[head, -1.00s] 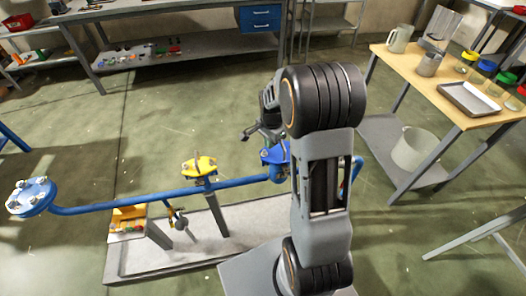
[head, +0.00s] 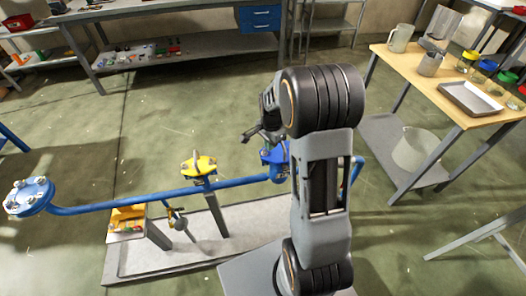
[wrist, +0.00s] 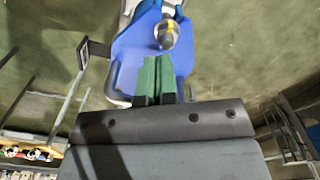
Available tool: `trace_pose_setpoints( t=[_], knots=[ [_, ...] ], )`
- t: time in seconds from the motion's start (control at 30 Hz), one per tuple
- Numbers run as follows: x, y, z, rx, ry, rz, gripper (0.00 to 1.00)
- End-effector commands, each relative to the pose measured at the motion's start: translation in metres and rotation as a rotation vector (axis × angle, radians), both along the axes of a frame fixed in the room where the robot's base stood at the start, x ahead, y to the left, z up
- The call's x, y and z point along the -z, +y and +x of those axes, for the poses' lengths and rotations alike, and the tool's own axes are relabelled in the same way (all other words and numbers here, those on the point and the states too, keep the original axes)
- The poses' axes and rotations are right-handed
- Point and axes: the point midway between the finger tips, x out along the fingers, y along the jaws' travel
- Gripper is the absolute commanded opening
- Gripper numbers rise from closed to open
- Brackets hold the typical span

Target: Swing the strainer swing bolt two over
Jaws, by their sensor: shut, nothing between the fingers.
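The blue strainer body (head: 277,170) sits on the blue pipe, partly hidden behind my arm in the head view. In the wrist view its blue top (wrist: 128,65) lies just beyond my fingers. A round metal bolt end with some yellow on it (wrist: 166,35) shows on that top, ahead of the fingertips; I cannot tell which swing bolt it is. My gripper (wrist: 158,60) is shut and empty, its green finger pads together over the blue part. I cannot tell if they touch it. In the head view my gripper (head: 251,134) is just above and left of the strainer.
A yellow flanged fitting (head: 198,166) stands on the pipe to the left, with a blue flange (head: 29,196) at the pipe's far left end. A grey tray base (head: 125,263) lies below. A wooden-topped bench (head: 440,92) with a metal tray and jars stands right.

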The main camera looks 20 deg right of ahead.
Motion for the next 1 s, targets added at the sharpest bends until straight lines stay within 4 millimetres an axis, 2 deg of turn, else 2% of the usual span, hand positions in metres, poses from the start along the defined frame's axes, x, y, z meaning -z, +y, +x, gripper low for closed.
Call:
trace_pose_setpoints(
  t=[1.0],
  knots=[
    [-0.081,0.009,0.002,-0.001,-0.001,0.000,0.00]
  ],
)
